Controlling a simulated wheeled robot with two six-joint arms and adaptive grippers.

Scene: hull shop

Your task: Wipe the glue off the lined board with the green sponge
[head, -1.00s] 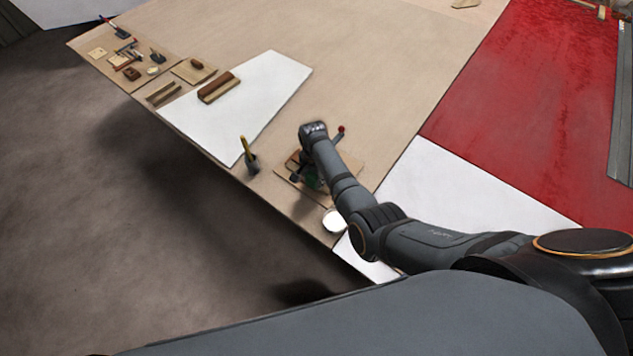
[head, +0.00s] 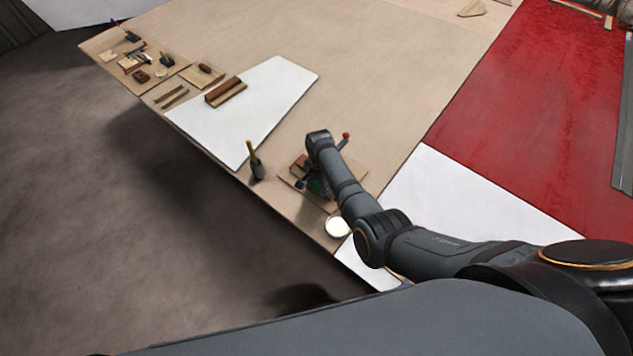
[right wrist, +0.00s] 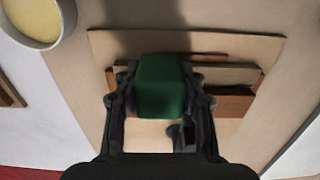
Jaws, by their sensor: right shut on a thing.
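My right gripper (right wrist: 160,105) is shut on the green sponge (right wrist: 161,82), which sits between its two fingers in the right wrist view. In the head view my right gripper (head: 317,186) is mostly hidden by my own arm, over a tan board (head: 290,180) near the table edge. The board (right wrist: 110,44) also shows under the sponge in the right wrist view, with brown wooden pieces (right wrist: 236,104) on it. I cannot make out any lines or glue, and cannot tell whether the sponge touches the board. My left gripper is not in view.
A round pot (head: 337,227) with pale yellow content stands beside the board. A dark pot or brush with a yellow handle (head: 255,160) stands to the left. White panels (head: 245,110), wooden blocks (head: 226,91) and small tools (head: 140,60) lie farther left. The far middle table is clear.

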